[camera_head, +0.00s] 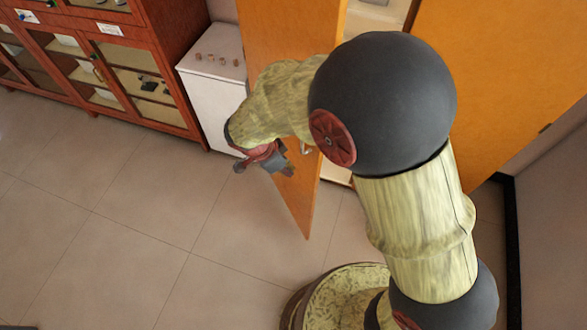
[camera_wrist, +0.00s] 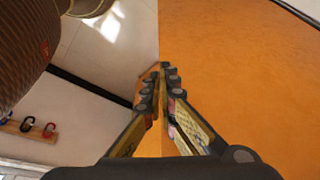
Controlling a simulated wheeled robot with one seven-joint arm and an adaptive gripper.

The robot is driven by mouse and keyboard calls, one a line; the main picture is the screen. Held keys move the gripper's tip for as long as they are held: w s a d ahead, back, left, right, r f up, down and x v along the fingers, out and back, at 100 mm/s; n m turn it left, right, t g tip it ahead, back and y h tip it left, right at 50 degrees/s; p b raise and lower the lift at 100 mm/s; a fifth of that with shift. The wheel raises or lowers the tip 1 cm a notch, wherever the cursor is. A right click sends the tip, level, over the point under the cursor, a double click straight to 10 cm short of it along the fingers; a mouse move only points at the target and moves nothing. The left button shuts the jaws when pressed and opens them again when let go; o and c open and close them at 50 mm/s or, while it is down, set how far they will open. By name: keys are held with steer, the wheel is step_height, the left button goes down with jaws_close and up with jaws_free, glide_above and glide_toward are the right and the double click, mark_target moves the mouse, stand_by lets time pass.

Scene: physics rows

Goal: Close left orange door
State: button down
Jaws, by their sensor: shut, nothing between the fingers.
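The left orange door (camera_head: 285,35) stands open in the head view, swung out toward the floor, with a small handle near my arm. Part of it is hidden behind my arm. My gripper (camera_head: 264,162) is in front of this door's face, and I cannot tell if it touches it. In the wrist view, my gripper (camera_wrist: 160,72) is shut and empty, its fingertips close together over the vertical edge of a broad orange panel (camera_wrist: 245,70), seemingly the door.
Another orange panel (camera_head: 500,75) stands at the right, beside the pale cabinet interior (camera_head: 374,16). A white cabinet (camera_head: 215,90) with small items on top and a red-brown glass-front cabinet (camera_head: 110,65) stand left. The tiled floor (camera_head: 130,240) is clear at lower left.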

steer(key=w+d+f, duration=0.3)
steer(key=d+f, duration=0.3)
steer(key=f, duration=0.1)
steer(key=shift+d+f, duration=0.15)
steer(key=shift+f, duration=0.2)
steer(key=w+d+n+t+y+p, duration=0.1)
steer(key=w+d+n+p, duration=0.5)
steer(key=w+d, duration=2)
steer(key=shift+w+d+t+y+p, duration=0.25)
steer(key=shift+d+p, duration=0.2)
steer(key=shift+d, duration=1.1)
steer(key=shift+s, duration=0.1)
